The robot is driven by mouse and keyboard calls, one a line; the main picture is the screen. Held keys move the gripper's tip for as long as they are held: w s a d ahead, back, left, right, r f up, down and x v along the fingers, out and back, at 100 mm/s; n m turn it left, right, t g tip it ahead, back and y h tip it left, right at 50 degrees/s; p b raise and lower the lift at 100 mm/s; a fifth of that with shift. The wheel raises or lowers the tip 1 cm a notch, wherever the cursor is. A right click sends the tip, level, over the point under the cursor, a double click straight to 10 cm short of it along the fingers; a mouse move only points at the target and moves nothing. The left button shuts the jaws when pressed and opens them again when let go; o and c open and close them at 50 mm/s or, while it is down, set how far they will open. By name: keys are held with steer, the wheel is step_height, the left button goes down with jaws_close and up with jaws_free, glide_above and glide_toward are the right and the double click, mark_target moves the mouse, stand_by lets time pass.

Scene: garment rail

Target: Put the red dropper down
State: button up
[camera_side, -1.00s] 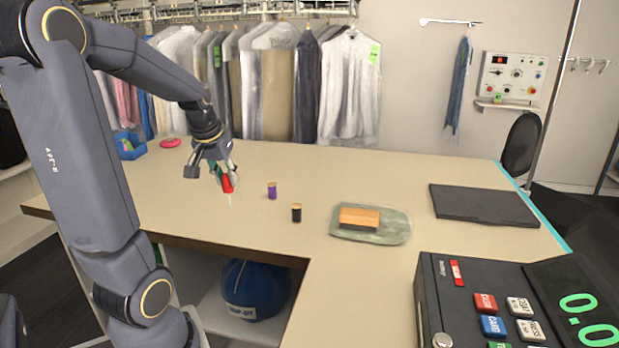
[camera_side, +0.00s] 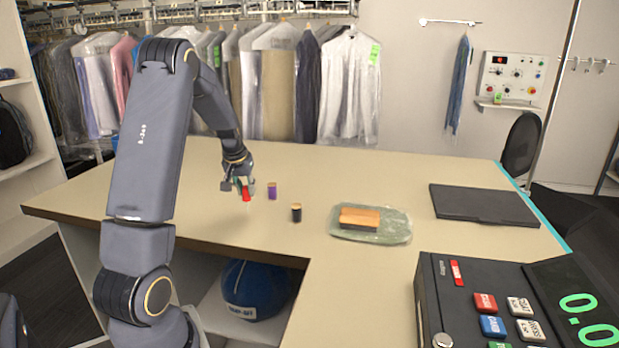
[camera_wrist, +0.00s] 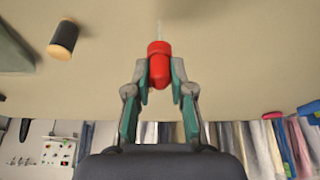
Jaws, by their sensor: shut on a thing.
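The red dropper (camera_side: 246,193) is in my gripper (camera_side: 243,186) in the side view, low over the left half of the counter. In the wrist view the red dropper (camera_wrist: 159,63) sits between the two fingertips of my gripper (camera_wrist: 160,82), which are shut on its red body. Its thin clear tip points away from the gripper, towards the counter. I cannot tell whether the tip touches the counter (camera_side: 330,170).
A brush (camera_side: 359,217) lies on a greenish tray (camera_side: 398,232). A dark flat pad (camera_side: 483,205) and a cash register (camera_side: 470,300) are at right.

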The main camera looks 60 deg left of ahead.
mark_target(245, 192)
steer(key=shift+f, duration=1.6)
steer(key=shift+f, duration=0.2)
steer(key=o, duration=0.8)
steer(key=shift+c, duration=0.2)
steer(key=shift+r, duration=0.1)
